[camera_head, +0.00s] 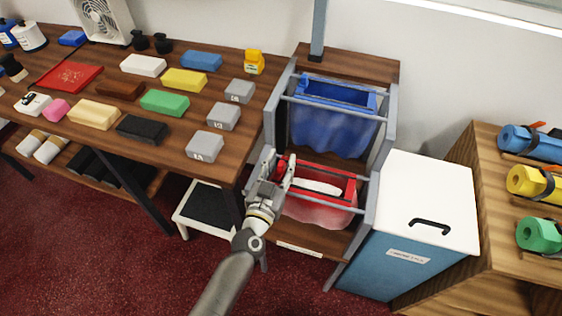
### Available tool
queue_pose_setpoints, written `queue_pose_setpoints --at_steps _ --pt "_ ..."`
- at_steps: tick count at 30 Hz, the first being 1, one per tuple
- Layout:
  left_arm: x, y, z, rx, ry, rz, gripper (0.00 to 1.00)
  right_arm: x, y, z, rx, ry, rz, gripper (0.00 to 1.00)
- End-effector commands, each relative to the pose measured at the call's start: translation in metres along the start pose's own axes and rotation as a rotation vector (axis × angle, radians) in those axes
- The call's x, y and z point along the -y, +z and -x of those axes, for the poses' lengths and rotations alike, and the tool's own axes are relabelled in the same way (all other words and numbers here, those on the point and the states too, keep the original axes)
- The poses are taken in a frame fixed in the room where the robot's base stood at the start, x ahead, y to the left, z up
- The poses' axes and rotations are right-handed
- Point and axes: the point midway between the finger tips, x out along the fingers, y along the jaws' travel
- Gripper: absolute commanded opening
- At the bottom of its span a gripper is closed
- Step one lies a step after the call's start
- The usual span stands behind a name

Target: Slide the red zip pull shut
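A red bag (318,207) hangs in the lower front part of a grey metal rack. Its top is open and something white (317,187) lies inside. My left gripper (280,156) is at the left end of the red bag's rim, with its fingers spread apart. A bit of red shows between and beside the fingers. I cannot tell whether it is the zip pull or the bag's rim, nor whether the fingers touch it. The zip pull does not show clearly. My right gripper is not in view.
A blue bag (332,128) hangs behind in the same rack (367,205). A white-lidded blue bin (428,190) stands close on the right. A wooden table (226,162) with coloured blocks is on the left, a low black-topped stool (207,205) beneath its edge.

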Motion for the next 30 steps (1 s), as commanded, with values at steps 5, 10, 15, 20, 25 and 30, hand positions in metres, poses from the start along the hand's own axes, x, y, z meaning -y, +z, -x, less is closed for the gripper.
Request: queue_pose_setpoints --at_steps 5,10,15,20,25,30 --pt "0.0000 0.0000 -0.0059 0.000 0.000 -0.001 0.36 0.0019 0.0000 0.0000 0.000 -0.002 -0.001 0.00" --pt "0.0000 0.0000 -0.0059 0.000 0.000 -0.001 0.36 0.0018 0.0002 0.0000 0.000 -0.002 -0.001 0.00" --pt "0.0000 0.0000 -0.0058 0.000 0.000 0.000 0.19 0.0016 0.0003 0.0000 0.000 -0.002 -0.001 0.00" --pt "0.0000 0.0000 -0.0057 0.000 0.000 -0.001 0.00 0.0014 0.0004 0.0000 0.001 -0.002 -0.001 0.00" --pt "0.0001 0.0000 -0.0056 0.000 0.000 -0.001 0.00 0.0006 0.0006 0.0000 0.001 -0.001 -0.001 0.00" --pt "0.0006 -0.0003 -0.0040 0.001 0.000 0.000 0.00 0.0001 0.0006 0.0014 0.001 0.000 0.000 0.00"
